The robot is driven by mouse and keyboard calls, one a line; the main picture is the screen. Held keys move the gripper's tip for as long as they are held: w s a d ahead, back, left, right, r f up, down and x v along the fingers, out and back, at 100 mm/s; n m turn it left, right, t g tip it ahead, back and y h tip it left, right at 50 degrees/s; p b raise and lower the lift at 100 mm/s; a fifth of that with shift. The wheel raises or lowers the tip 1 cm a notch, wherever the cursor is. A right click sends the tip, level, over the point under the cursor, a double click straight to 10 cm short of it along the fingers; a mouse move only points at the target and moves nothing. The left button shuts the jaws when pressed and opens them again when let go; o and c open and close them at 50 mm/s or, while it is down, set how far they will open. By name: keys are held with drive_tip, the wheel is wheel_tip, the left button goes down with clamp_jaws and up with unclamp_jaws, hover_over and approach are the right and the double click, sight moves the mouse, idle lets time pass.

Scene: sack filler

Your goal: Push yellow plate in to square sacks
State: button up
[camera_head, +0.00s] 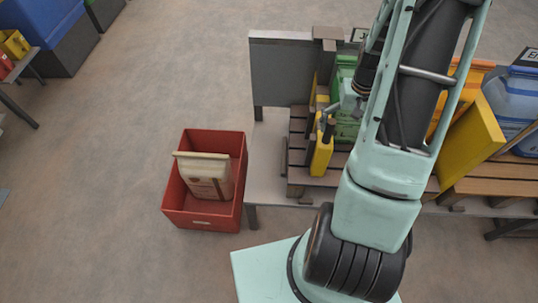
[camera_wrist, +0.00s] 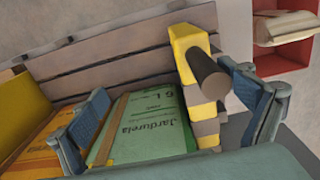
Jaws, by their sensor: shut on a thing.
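The yellow plate (camera_head: 322,148) stands upright at the left side of the green sack (camera_head: 346,125) on the slatted rack. In the wrist view, the yellow plate (camera_wrist: 187,50) has a dark round handle (camera_wrist: 209,76) sticking out toward me. My gripper (camera_head: 350,106) is at the plate and the green sack, partly hidden by my arm. In the wrist view, the fingers of my gripper (camera_wrist: 172,118) sit widely apart, the right one close to the handle and the left one beyond the green sack (camera_wrist: 150,125). The exact contact is hard to see.
A red crate (camera_head: 203,222) holding a pale sack (camera_head: 205,178) stands on the floor to the left. A grey panel (camera_head: 280,70) rises behind the rack. A larger yellow panel (camera_head: 472,135) and a blue sack (camera_head: 514,98) are at right.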

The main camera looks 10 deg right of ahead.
drive_tip(key=shift+w+a+f, duration=0.1)
drive_tip(key=shift+w+a, duration=0.2)
drive_tip(key=shift+a, duration=0.6)
drive_tip(key=shift+w+a, duration=0.3)
drive_tip(key=shift+a, duration=0.6)
wheel_tip(320, 180, up, 9)
drive_tip(key=p, duration=0.5)
